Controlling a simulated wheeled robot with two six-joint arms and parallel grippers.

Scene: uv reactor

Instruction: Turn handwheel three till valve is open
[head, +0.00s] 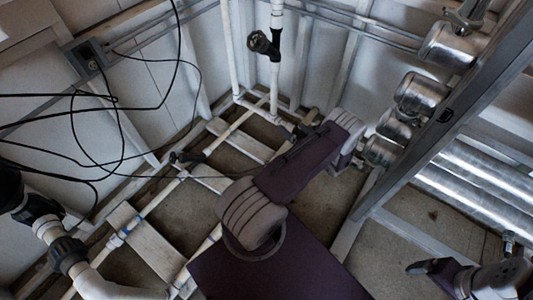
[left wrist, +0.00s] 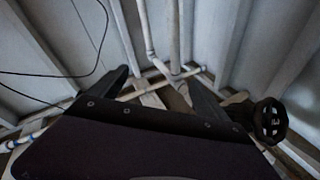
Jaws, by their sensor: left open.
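In the left wrist view, both dark fingers of my left gripper (left wrist: 162,88) are spread wide with nothing between them. A black spoked handwheel (left wrist: 270,120) stands to the right of the right finger, apart from it. In the head view, my purple and grey left arm crosses the middle and hides most of its gripper. A black valve with a wheel (head: 263,42) sits on the vertical white pipe at the top. I cannot tell which wheel is number three. A dark-tipped part shows at the bottom right, perhaps my right gripper, its jaws unclear.
White pipes (head: 230,50) rise in the corner and others run along the floor frame. Black cables (head: 120,108) hang at the left. Silver cylinders (head: 421,93) and a steel beam (head: 440,125) stand at the right. Thick black and white piping (head: 105,288) fills the lower left.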

